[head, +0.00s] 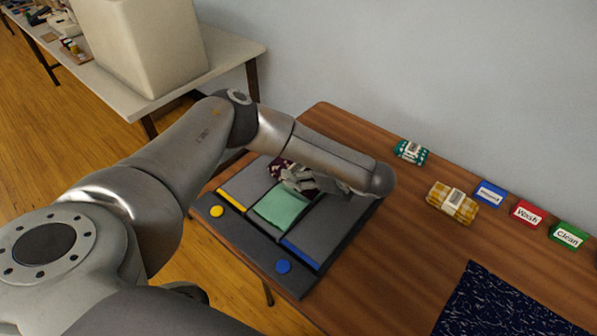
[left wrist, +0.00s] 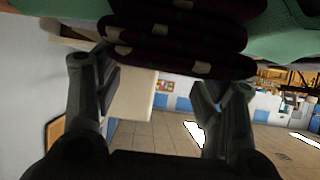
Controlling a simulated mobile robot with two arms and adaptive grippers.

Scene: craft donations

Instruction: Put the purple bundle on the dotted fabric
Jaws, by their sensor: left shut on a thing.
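The purple bundle is dark, folded in layers, with pale spots; it shows at the top of the left wrist view (left wrist: 180,38) and partly in the head view (head: 279,170). My left gripper (head: 297,180) is shut on it, over the far part of the grey sorting board (head: 325,225). My gripper and forearm hide part of the bundle. I cannot tell whether it touches the board. The dotted fabric, dark navy with small pale marks (head: 505,305), lies flat at the lower right of the table, well away from the gripper. My right gripper is not in view.
A mint-green cloth (head: 282,207) lies on the board beside the bundle. A teal bundle (head: 411,152) and a yellow checked bundle (head: 452,202) lie at the back. Blue (head: 489,194), red "Wash" (head: 527,214) and green "Clean" (head: 568,235) signs line the wall side. The table's middle is clear.

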